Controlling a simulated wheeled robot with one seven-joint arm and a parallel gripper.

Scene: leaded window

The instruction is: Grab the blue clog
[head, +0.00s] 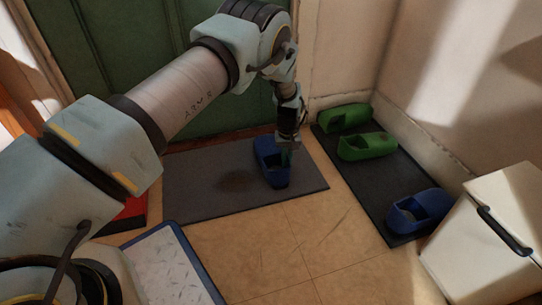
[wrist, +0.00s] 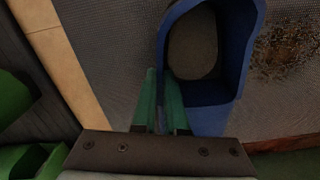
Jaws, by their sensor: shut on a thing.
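A blue clog (head: 274,180) is on the grey doormat (head: 210,198) in front of the green door. My gripper (head: 287,152) points down at the clog's right side in the head view. In the wrist view, the two green fingers of my gripper (wrist: 161,102) are shut on the side wall of the blue clog (wrist: 215,118), close to its open top. The clog looks to be on or very near the mat; I cannot tell if it is lifted. A second blue clog (head: 419,209) sits on the dark mat (head: 385,196) at the right.
Two green clogs (head: 366,146) stand at the far end of the dark mat by the wall. A white box with a dark handle (head: 490,240) stands at the lower right. A blue-rimmed tray (head: 172,270) lies at the lower left. The tiled floor between is clear.

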